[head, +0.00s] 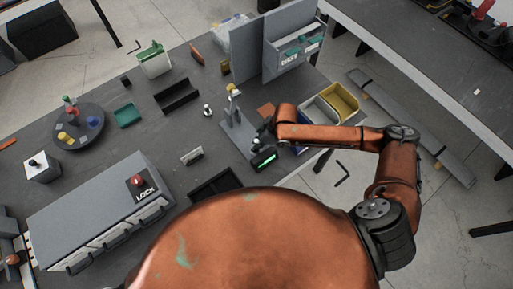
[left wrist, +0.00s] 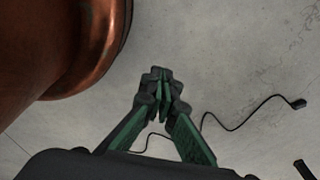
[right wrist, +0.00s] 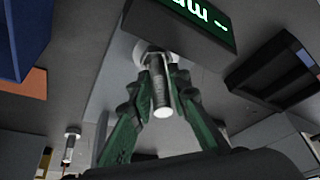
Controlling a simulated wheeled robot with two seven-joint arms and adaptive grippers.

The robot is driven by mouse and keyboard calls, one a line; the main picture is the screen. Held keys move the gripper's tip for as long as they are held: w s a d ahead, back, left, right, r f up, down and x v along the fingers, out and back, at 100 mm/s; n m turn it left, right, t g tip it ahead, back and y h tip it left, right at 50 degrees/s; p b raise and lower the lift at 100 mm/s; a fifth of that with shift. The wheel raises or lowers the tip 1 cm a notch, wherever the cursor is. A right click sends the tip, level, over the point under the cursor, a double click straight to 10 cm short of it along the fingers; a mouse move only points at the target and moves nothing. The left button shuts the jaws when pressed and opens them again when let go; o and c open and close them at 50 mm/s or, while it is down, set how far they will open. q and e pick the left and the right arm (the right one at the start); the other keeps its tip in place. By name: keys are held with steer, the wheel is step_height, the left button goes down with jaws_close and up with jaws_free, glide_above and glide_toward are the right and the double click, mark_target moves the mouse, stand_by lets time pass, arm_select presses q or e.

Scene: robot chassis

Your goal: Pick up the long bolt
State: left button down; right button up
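A silver bolt (right wrist: 160,92) with a wide round head shows in the right wrist view, between the fingers of my right gripper (right wrist: 158,82). The fingers lie against both sides of its shank, and it looks gripped. In the head view my right gripper (head: 265,129) is over the grey stand beside the digital display, and the bolt there is hidden. A second bolt (right wrist: 70,146) stands apart at the lower left of the right wrist view. My left gripper (left wrist: 163,88) is shut and empty above the floor.
The lit display (head: 263,160) and grey stand (head: 236,132) are close to my right gripper. Bins (head: 338,100) are to its right, and a black tray (head: 214,187) is to its left. A locked grey case (head: 100,212) fills the front left of the table.

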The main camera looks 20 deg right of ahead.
jaws_close()
arm_select(q)
steer(key=shift+s, duration=0.75)
steer(key=shift+w, duration=0.4)
arm_select(e)
steer(key=shift+r, duration=0.1)
